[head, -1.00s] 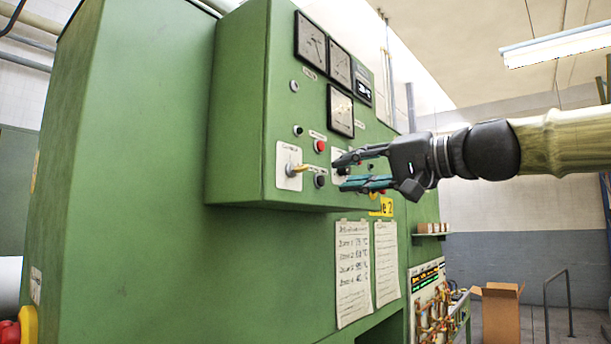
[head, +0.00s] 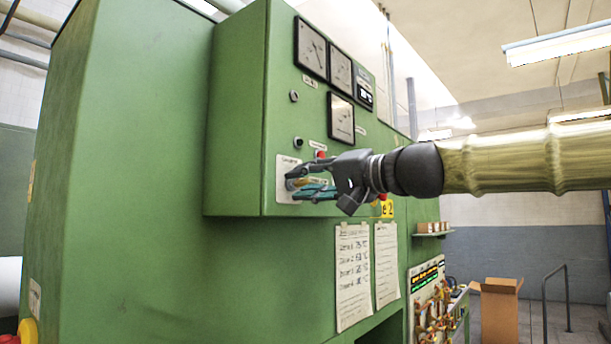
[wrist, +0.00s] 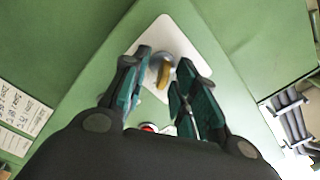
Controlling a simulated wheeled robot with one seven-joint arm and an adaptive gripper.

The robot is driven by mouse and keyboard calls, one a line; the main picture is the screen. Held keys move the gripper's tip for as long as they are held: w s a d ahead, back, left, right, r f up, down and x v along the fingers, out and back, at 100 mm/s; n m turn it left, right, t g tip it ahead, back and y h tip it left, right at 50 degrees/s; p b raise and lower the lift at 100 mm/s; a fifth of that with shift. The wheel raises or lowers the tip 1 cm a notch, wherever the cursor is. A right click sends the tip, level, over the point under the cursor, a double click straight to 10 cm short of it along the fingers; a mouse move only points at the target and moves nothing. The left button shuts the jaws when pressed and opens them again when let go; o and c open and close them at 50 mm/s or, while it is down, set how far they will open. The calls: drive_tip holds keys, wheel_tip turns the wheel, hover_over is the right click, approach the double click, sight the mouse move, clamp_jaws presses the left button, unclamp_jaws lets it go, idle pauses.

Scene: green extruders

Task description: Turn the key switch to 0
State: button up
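The key switch is a yellow key on a round grey base, fixed to a white plate (head: 283,168) at the lower left of the green control box. In the wrist view the yellow key (wrist: 163,76) shows between my fingers, over the white plate (wrist: 178,32). My gripper (head: 293,183) is at the switch and partly hides it in the head view. In the wrist view my gripper (wrist: 164,62) is open, with one teal-padded finger on each side of the key and gaps visible. The key's pointed-to marking cannot be read.
A red button (head: 321,155) sits just above my gripper, and a black knob (head: 298,142) is above the plate. Gauges (head: 311,48) are higher up. Paper sheets (head: 353,275) hang below the box. An open cardboard box (head: 499,310) stands on the floor at right.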

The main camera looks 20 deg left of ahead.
drive_tip(key=shift+a, duration=0.15)
clamp_jaws()
drive_tip(key=shift+b, duration=0.35)
drive_tip(key=n+b, duration=0.1)
drive_tip(key=b, duration=0.1)
drive_tip(key=n+b, duration=0.1)
drive_tip(key=shift+f+n+b, duration=0.25)
drive_tip(key=shift+n+b, duration=0.1)
drive_tip(key=shift+n, duration=0.05)
drive_tip(key=n+b, duration=0.3)
drive_tip(key=b, duration=0.1)
drive_tip(key=shift+s, duration=0.1)
drive_tip(key=n+b, duration=0.1)
drive_tip(key=n, duration=0.1)
drive_tip(key=n+b, duration=0.1)
drive_tip(key=n, duration=0.1)
drive_tip(key=n+b, duration=0.2)
drive_tip(key=shift+s+a+r, duration=0.1)
drive_tip(key=shift+s+r, duration=0.05)
drive_tip(key=shift+r, duration=0.2)
